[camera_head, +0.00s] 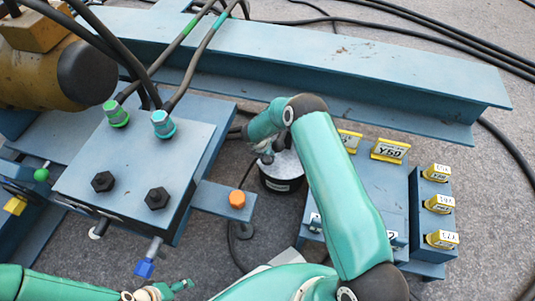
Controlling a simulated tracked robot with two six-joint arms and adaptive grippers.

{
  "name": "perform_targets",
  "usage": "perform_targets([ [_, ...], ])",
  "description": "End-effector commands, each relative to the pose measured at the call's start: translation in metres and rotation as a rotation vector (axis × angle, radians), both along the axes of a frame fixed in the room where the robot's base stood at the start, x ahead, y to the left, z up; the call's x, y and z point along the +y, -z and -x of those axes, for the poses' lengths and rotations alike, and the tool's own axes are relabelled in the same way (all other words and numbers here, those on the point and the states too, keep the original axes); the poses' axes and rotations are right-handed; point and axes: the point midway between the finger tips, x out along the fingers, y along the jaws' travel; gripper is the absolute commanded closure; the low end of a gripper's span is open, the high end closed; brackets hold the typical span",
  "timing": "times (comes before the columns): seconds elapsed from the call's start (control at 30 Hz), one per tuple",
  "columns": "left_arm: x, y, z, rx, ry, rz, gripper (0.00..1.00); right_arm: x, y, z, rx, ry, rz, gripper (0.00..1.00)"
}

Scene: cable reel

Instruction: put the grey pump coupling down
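My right arm reaches over the middle, and its gripper (266,155) points down at the left edge of a round black container (283,184) with a pale grey inside. The gripper is small and partly hidden by its own arm, so I cannot tell whether its fingers hold anything. I cannot make out the grey pump coupling for certain. My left gripper (176,289) is low at the bottom edge, left of centre, apart from the blue block; its finger state is unclear.
A blue block (140,160) with black bolts and hose fittings stands at left. An orange cap (237,199) sits on its side plate. A blue stand (384,190) with yellow labels is at right. A long blue beam (330,62) crosses behind. Black cables lie on the grey floor.

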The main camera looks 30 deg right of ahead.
Motion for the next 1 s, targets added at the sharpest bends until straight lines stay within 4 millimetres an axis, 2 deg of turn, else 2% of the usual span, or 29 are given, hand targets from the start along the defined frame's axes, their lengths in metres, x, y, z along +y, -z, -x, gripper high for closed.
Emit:
perform_targets([
  [0.07, 0.0000, 0.0036, 0.0000, 0.000, 0.000, 0.000, 0.33, -0.0003, 0.0077, -0.0005, -0.002, 0.001, 0.000, 0.98],
  [0.4, 0.0000, 0.0062, -0.0001, 0.000, 0.000, 0.000, 0.33, 0.0000, 0.0102, -0.0007, -0.001, 0.000, 0.001, 0.98],
  [0.43, 0.0000, 0.0046, 0.0000, 0.000, 0.000, 0.000, 0.33, 0.0002, 0.0089, -0.0005, 0.000, 0.000, 0.001, 0.53],
  [0.57, 0.0000, 0.0043, 0.0000, 0.000, 0.000, 0.000, 0.33, 0.0003, 0.0087, -0.0003, 0.000, 0.000, 0.000, 0.33],
  [0.87, 0.0000, 0.0036, 0.0000, 0.000, 0.000, 0.000, 0.33, 0.0005, 0.0080, -0.0005, 0.000, -0.001, 0.000, 0.33],
  [1.0, 0.0000, -0.0006, 0.0000, 0.000, 0.000, 0.000, 0.33, 0.0024, 0.0008, -0.0001, -0.001, -0.002, 0.001, 0.33],
])
